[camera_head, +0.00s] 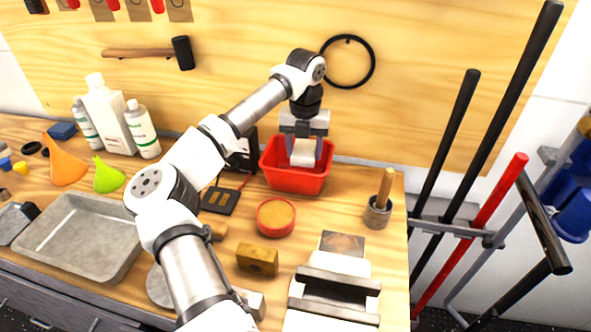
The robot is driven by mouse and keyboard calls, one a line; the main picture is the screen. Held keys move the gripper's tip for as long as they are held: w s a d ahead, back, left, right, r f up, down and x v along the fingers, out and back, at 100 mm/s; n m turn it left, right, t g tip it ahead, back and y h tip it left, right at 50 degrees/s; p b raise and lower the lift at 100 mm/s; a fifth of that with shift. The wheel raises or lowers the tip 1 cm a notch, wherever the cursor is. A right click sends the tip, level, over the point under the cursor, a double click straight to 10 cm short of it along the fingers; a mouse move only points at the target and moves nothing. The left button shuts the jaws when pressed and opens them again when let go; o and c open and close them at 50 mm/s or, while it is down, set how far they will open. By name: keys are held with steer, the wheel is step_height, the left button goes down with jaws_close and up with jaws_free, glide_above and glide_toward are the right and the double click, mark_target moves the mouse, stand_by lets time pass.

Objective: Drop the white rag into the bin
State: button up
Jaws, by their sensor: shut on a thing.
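The red bin (297,180) stands at the back of the wooden workbench, against the plywood wall. My gripper (304,153) is over the bin, pointing down. It is shut on the white rag (304,150), which hangs between the fingers at about the bin's opening. I cannot tell whether the rag touches the bin. The bin's inside is partly hidden by the gripper and rag.
A round red tin (276,217), a yellow-brown block (257,259) and a wooden-handled tool in a cup (379,206) stand in front of the bin. A grey tray (80,238), funnels (108,176) and white bottles (108,112) are at left. Long-handled tools (472,235) stand at right.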

steer(key=o, duration=1)
steer(key=shift+o, duration=0.2)
steer(key=shift+r, duration=0.1)
step_height(320, 180, up, 14)
steer(key=b, duration=0.2)
steer(key=shift+b, duration=0.3)
steer(key=shift+f, duration=0.2)
